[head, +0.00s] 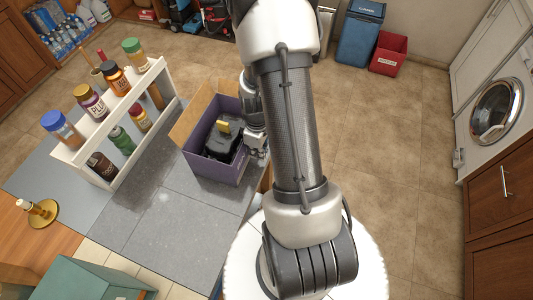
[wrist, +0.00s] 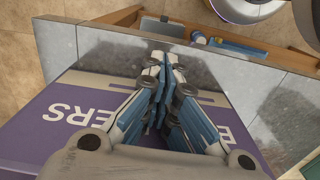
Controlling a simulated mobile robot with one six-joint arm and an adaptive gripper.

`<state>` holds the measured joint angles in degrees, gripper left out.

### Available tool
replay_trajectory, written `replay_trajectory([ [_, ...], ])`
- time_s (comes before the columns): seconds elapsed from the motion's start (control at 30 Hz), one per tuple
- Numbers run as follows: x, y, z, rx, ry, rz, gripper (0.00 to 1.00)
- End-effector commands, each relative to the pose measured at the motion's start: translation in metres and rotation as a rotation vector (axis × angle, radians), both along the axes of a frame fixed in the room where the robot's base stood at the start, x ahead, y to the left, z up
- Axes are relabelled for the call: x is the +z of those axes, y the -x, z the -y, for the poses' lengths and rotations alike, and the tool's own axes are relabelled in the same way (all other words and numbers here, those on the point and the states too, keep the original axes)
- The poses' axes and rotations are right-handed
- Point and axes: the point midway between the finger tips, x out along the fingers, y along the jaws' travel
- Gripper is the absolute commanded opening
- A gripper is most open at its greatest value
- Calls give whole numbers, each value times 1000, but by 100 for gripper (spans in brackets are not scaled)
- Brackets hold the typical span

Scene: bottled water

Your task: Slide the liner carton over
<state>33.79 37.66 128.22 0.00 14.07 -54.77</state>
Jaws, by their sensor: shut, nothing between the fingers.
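The liner carton (head: 215,168) is an open purple box with a brown flap raised at its back left. It stands on the grey counter near the right edge, with a black object and a yellow piece inside. In the wrist view its purple side (wrist: 62,122) shows part of its upside-down lettering. My gripper (head: 256,146) is low at the carton's right side, partly hidden by my arm. In the wrist view my gripper (wrist: 160,62) has its fingers together and empty, in front of the carton's side. I cannot tell whether it touches the carton.
A white rack (head: 125,125) of several bottles stands left of the carton. The grey counter (head: 165,225) is clear in front of it. A brass stand (head: 40,213) and a teal box (head: 85,281) are at the lower left. An open drawer (wrist: 205,40) lies beyond the counter edge.

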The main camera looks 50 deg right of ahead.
Motion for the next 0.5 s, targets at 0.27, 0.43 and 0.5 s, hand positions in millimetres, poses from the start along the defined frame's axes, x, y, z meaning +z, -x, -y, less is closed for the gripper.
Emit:
replay_trajectory([
  [0.27, 1, -6, -3, -2, -1, -1, 0],
  [0.43, 1, -6, -3, -2, -1, 0, 0],
  [0.5, 1, -10, -4, 0, 0, 0, 0],
])
